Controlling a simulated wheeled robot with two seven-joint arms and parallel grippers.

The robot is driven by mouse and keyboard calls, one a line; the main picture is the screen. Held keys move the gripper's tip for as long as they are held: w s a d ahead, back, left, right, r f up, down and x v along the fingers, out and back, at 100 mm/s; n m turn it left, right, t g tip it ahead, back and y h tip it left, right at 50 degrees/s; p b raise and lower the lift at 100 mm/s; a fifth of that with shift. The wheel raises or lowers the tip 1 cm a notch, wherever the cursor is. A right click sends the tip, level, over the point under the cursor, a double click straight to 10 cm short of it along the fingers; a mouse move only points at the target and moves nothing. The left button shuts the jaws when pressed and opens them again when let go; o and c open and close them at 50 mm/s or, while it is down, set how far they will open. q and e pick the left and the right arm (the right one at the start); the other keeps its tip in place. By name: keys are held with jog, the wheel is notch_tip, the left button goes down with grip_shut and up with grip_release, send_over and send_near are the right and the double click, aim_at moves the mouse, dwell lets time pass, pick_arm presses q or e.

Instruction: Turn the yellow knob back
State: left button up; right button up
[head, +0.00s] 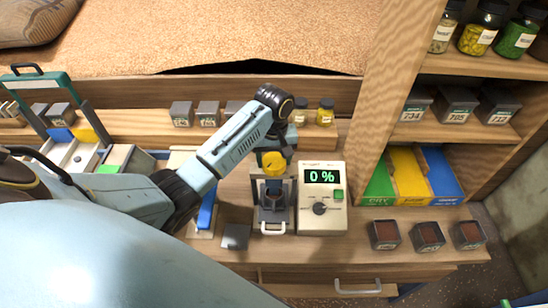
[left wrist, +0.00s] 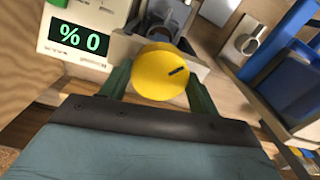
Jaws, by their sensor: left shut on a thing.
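The yellow knob (head: 272,164) sits on top of a small grey device (head: 275,205) on the wooden bench. It is round with a dark mark on its face, and it fills the middle of the left wrist view (left wrist: 160,72). My left gripper (left wrist: 160,82) has its green fingers on both sides of the knob and is shut on it. In the head view my left arm reaches over from the left and its wrist hides part of the area behind the knob. My right gripper is not in view.
A white box (head: 322,222) with a display reading 0 % stands just right of the device. Three small open bins of brown material (head: 428,236) stand at the right. A blue-handled tool (head: 206,210) lies at the left. Jars and tins fill the shelves.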

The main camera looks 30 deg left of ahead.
pick_arm(q)
jog(key=n, duration=0.3)
jog(key=shift+n, duration=2.2)
jog(key=shift+w+r, duration=0.1)
jog(key=o, duration=1)
